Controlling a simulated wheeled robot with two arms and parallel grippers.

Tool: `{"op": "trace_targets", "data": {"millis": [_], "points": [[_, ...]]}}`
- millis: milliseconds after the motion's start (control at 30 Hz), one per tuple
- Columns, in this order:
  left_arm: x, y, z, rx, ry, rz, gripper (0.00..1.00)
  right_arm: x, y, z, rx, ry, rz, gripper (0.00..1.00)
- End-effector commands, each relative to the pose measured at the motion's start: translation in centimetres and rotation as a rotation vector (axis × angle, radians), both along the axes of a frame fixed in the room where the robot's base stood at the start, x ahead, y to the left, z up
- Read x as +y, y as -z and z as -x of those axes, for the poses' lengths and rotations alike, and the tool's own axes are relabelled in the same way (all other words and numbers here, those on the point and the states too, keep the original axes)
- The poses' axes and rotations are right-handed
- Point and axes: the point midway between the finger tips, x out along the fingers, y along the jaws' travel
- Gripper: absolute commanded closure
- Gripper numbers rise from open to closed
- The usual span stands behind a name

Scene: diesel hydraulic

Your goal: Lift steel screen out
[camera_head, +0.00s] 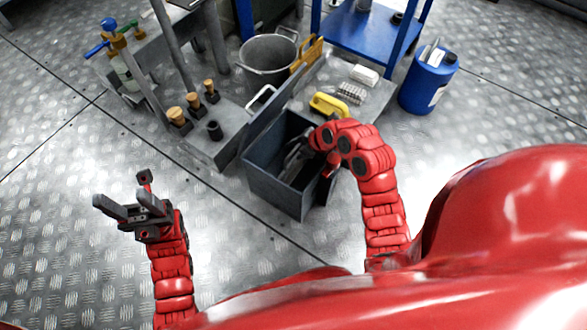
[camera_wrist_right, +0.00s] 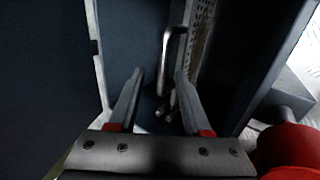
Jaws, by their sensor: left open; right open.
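A dark blue-grey open-topped box (camera_head: 272,184) stands on the floor at the centre of the head view. In the right wrist view a perforated steel screen (camera_wrist_right: 202,32) stands upright inside it, seen nearly edge-on, with a bent metal handle (camera_wrist_right: 166,45) beside it. My right gripper (camera_wrist_right: 159,82) reaches down into the box, open, with its fingers on either side of the handle's lower part. Whether they touch it I cannot tell. My right arm partly hides the box's inside in the head view. My left gripper (camera_head: 120,204) is open and empty over the floor at left.
The box's raised lid (camera_head: 270,125) stands along its far left side. A yellow-handled item (camera_head: 329,104) lies behind it. A bucket (camera_head: 268,60), a blue drum (camera_head: 428,80) and a blue cart (camera_head: 362,28) stand further back.

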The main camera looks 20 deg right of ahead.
Motion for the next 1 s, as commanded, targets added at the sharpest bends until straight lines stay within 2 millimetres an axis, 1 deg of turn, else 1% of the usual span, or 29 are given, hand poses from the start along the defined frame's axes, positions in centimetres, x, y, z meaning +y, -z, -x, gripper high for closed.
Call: {"op": "trace_targets", "data": {"millis": [33,200,300,400,500,600,833,867,1000], "points": [[0.3,-0.8,0.6,-0.053,0.015,0.028,0.50,0.1,0.5,-0.1,0.000,0.000,0.000,0.51],[1.7,-3.8,3.2,-0.231,0.069,0.131,0.50,0.4,1.4,-0.2,0.001,-0.001,-0.001,0.51],[2.7,-5.1,4.8,-0.335,0.106,0.191,0.50,0.7,2.1,-0.5,0.002,-0.001,-0.001,0.51],[3.6,-5.9,6.4,-0.427,0.142,0.247,0.50,0.9,2.7,-0.8,0.003,-0.001,-0.001,0.51],[4.4,-6.4,7.5,-0.490,0.169,0.286,0.50,1.1,3.0,-1.0,0.003,-0.001,-0.001,0.51],[4.8,-6.7,8.0,-0.521,0.183,0.306,0.50,1.2,3.1,-1.1,0.003,-0.001,-0.001,0.51],[4.9,-6.7,8.1,-0.526,0.186,0.310,0.50,1.2,3.1,-1.2,0.002,0.000,0.000,0.51],[4.9,-6.7,8.1,-0.526,0.186,0.310,0.50,1.2,3.1,-1.2,0.002,0.000,0.000,0.53],[4.9,-6.7,8.1,-0.525,0.185,0.309,0.50,1.2,3.1,-1.2,0.002,0.000,0.000,0.78]]}}
